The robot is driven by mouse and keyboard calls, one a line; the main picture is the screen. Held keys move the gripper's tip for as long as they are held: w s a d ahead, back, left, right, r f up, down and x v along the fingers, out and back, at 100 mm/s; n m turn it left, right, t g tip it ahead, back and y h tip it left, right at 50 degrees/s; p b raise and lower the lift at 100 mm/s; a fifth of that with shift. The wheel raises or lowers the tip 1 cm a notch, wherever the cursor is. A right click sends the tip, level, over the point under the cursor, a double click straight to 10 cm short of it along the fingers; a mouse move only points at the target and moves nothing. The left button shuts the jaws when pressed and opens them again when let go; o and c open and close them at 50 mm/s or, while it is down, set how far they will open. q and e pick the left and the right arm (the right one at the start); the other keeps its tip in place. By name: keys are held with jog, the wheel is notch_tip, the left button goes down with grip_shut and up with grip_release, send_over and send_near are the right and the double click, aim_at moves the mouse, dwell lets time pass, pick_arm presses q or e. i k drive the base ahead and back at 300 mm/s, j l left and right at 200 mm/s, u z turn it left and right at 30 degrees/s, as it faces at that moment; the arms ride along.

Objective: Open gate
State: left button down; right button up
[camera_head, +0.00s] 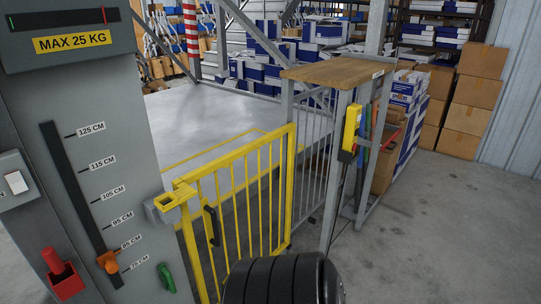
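The yellow barred gate (243,151) stands upright in the middle of the head view, between a grey panel on the left and a grey metal frame on the right. A black handle (210,224) is on its left part. The yellow box-shaped piece (175,199) at its left end sits against or very near a grey bracket (155,209) on the panel; the gate looks closed, though the exact contact is unclear. Neither of my grippers is in view.
The grey panel (132,190) carries a height scale with an orange knob (108,262). A wooden-topped stand (335,72) with a yellow control box (351,130) is right of the gate. Cartons (470,105) stand farther right. Floor beyond the gate is clear.

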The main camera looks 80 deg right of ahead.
aim_at(181, 192)
jog(key=z, duration=2.5)
